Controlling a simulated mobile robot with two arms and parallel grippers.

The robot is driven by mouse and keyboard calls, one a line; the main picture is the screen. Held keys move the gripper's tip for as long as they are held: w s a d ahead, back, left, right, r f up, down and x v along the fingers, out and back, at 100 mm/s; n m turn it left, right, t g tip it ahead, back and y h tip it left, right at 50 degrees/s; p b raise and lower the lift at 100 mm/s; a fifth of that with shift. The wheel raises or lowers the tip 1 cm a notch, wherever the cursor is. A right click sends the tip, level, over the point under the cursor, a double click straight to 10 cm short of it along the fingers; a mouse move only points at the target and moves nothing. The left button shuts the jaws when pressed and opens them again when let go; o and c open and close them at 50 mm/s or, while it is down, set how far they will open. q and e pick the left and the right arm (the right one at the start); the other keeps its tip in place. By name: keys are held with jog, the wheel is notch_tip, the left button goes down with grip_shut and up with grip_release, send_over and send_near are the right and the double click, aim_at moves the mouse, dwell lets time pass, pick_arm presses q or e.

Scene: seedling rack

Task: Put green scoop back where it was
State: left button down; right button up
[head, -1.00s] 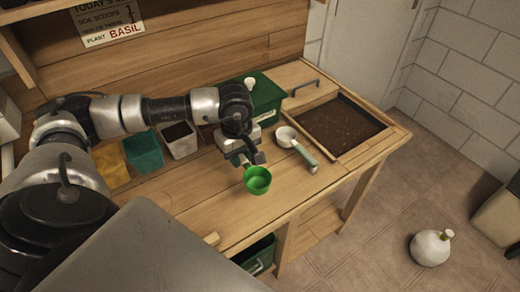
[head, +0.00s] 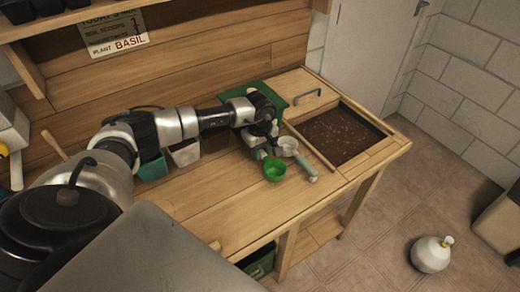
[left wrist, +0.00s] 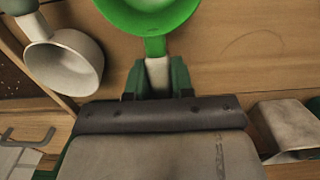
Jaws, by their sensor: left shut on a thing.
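The green scoop (head: 275,171) is over the front part of the wooden bench, left of the white scoop (head: 288,147). My left gripper (head: 262,153) is shut on the green scoop's handle. In the left wrist view, the handle is between the fingers (left wrist: 158,78), and the green cup (left wrist: 150,12) extends beyond them. The white scoop lies close by on the bench and shows at the left of that view (left wrist: 62,62). I cannot tell whether the green scoop touches the bench. My right gripper is not in view.
A soil bed (head: 342,132) is set in the bench's right end, beside a handled wooden lid (head: 300,88). A teal bin (head: 152,168) and a white bin (head: 186,152) stand behind my arm.

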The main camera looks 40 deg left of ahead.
pick_arm(q)
jog(key=shift+s, duration=0.1)
jog(key=shift+f, duration=0.1)
jog(key=c, duration=1)
grip_release()
jog(key=shift+r, duration=0.6)
notch_tip(320, 180, up, 11)
jog(key=b, duration=0.2)
jog(key=shift+a+b, duration=0.1)
jog(key=shift+b, duration=0.3)
